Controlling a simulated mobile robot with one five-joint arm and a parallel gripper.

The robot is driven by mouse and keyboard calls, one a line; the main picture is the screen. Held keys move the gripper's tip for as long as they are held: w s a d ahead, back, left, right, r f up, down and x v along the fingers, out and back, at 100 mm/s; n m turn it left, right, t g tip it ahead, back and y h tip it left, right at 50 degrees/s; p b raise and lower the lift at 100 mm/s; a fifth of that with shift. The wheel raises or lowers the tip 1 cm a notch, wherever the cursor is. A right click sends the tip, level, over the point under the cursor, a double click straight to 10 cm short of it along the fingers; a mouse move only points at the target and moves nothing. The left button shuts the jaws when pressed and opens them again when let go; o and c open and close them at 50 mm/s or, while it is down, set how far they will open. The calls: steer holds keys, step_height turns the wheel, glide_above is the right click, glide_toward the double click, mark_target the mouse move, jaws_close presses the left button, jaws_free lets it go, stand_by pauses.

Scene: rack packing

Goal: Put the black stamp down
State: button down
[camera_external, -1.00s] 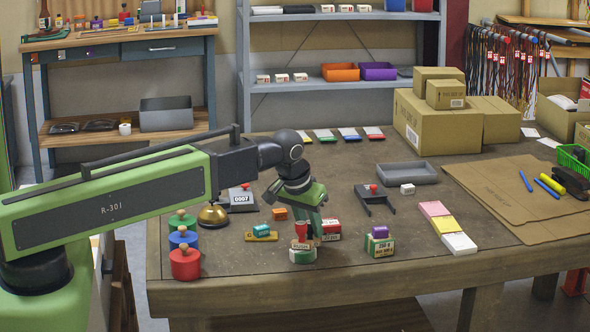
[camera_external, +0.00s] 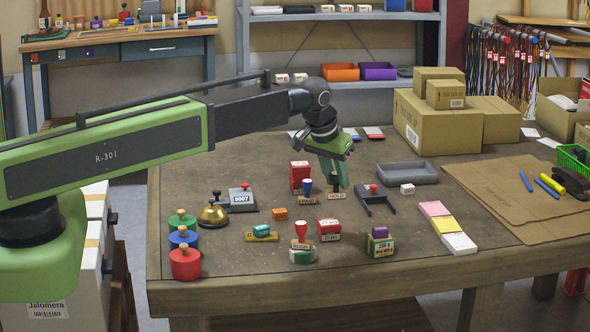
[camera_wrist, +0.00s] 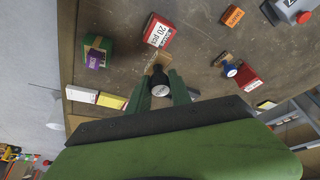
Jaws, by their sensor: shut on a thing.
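The black stamp shows in the external view (camera_external: 335,184) as a dark handle on a block labelled HOLD, right of the blue stamp (camera_external: 308,187). My gripper (camera_external: 336,179) points down and is shut on its handle. In the wrist view the round black top of the stamp (camera_wrist: 160,86) sits between my green fingers (camera_wrist: 160,90), with its tan block (camera_wrist: 158,60) beyond. The block is at or just above the table; I cannot tell if it touches.
A red box (camera_external: 299,174) stands behind the blue stamp. A red-labelled box (camera_external: 329,230) and a red stamp (camera_external: 302,231) are nearer the front. A black stand (camera_external: 376,197) and a grey tray (camera_external: 407,173) lie to the right. Bare table (camera_external: 350,215) shows in front.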

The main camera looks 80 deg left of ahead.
steer(key=w+a, duration=0.6)
steer(key=a, duration=0.1)
steer(key=shift+n, duration=0.3)
steer(key=a+f+b, duration=0.2)
steer(key=a, duration=0.2)
steer(key=s+a+f+b, duration=0.1)
steer(key=a+f+b, duration=0.1)
steer(key=a, duration=0.2)
steer(key=s+a+f+b, duration=0.1)
steer(key=a+f+b, duration=0.1)
steer(key=a, duration=0.3)
steer(key=shift+s, duration=0.15)
steer(key=shift+s+a, duration=0.1)
steer(key=shift+a, duration=0.1)
step_height(320, 180, down, 4)
steer(key=b, duration=0.4)
steer(key=shift+f+b, duration=0.2)
steer(key=shift+b, duration=0.1)
steer(key=shift+r, duration=0.25)
steer(key=shift+f, duration=0.15)
steer(key=c, duration=1.2)
jaws_free()
steer(key=shift+o, duration=0.2)
